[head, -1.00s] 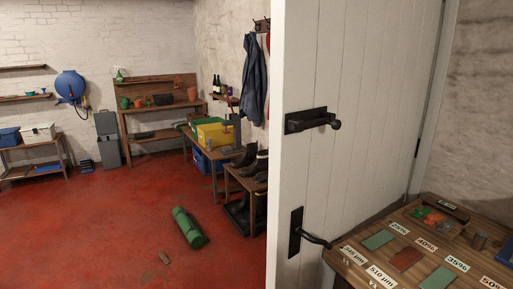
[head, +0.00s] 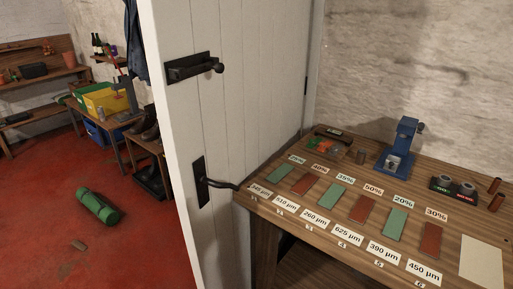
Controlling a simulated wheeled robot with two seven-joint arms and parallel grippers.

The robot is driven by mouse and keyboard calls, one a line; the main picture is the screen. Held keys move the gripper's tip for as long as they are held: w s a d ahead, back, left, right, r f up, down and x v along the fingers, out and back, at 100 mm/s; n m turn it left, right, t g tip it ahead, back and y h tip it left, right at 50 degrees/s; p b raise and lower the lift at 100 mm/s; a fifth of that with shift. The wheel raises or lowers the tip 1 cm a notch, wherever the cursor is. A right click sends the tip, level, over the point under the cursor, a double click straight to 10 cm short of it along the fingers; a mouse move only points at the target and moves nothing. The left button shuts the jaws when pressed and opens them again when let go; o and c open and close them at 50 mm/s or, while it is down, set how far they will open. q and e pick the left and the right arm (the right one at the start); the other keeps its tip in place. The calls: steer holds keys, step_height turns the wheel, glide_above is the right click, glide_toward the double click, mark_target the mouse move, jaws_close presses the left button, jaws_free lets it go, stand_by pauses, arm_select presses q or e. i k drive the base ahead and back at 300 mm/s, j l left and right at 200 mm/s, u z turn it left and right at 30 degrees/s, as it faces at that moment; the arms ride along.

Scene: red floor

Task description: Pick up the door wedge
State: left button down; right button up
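A small brown block (head: 79,245), which looks like the door wedge, lies on the red floor at the lower left of the head view. It is in front of a rolled green mat (head: 97,207) and apart from it. It is too small to make out its exact shape. Neither of my grippers is in view.
A white door (head: 240,100) with black handles stands between the floor area and a wooden table (head: 300,225). The table holds labelled green and red plates, a blue device (head: 402,142) and a pale sheet (head: 482,262). Red floor around the block is mostly clear.

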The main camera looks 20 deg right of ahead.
mark_target(76, 243)
steer(key=u, duration=0.8)
steer(key=i+j+u, duration=0.15)
steer(key=i, duration=0.25)
steer(key=i+j+z, duration=0.1)
steer(key=i, duration=0.4)
steer(key=i+j, duration=0.25)
steer(key=i, duration=0.25)
steer(key=i+j+z, duration=0.15)
steer(key=i, duration=0.3)
steer(key=i+j, duration=0.25)
steer(key=i, duration=0.25)
steer(key=i+l+z, duration=0.2)
steer(key=i+z, duration=0.7)
steer(key=i, duration=0.15)
steer(key=i+l+u, duration=0.8)
steer(key=k+l, duration=0.05)
steer(key=k, duration=0.05)
